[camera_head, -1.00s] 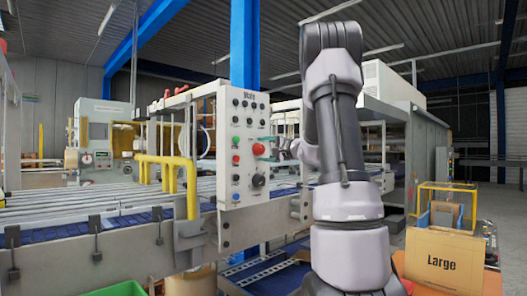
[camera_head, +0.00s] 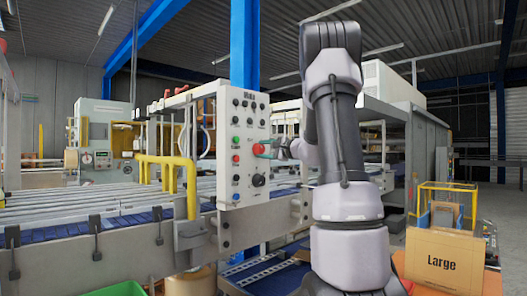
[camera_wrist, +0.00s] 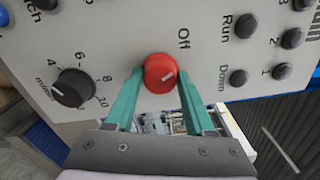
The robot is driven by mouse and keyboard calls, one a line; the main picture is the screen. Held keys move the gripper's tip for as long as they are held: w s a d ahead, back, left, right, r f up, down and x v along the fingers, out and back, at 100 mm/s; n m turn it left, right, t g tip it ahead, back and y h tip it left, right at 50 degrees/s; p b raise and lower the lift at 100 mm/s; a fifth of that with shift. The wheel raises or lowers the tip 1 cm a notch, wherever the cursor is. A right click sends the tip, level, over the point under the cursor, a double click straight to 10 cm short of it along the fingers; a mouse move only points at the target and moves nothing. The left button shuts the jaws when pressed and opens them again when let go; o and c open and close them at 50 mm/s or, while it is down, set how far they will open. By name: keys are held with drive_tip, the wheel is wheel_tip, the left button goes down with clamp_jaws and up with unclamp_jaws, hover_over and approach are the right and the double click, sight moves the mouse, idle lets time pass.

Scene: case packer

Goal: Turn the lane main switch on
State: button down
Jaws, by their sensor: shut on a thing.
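The lane main switch is a red round knob (camera_wrist: 158,73) with a short white mark, seen close in the wrist view. The mark points to the upper right there, towards the word "Off" printed beside the knob. In the head view the red knob (camera_head: 258,149) sits at the right edge of the white control panel (camera_head: 246,185). My gripper (camera_wrist: 161,78) has its two teal fingers on opposite sides of the knob, shut on it.
A black numbered dial (camera_wrist: 73,88) and dark buttons marked Run (camera_wrist: 245,26) and Down (camera_wrist: 239,77) flank the knob. A roller conveyor (camera_head: 100,205) runs left of the panel. A carton marked Large (camera_head: 442,262) stands at the lower right.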

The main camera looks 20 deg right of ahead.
drive_tip(key=m, duration=1.1)
drive_tip(key=shift+m, duration=1.9)
drive_tip(key=shift+c, duration=1.3)
unclamp_jaws()
drive_tip(key=v, duration=1)
drive_tip(key=shift+s, duration=0.4)
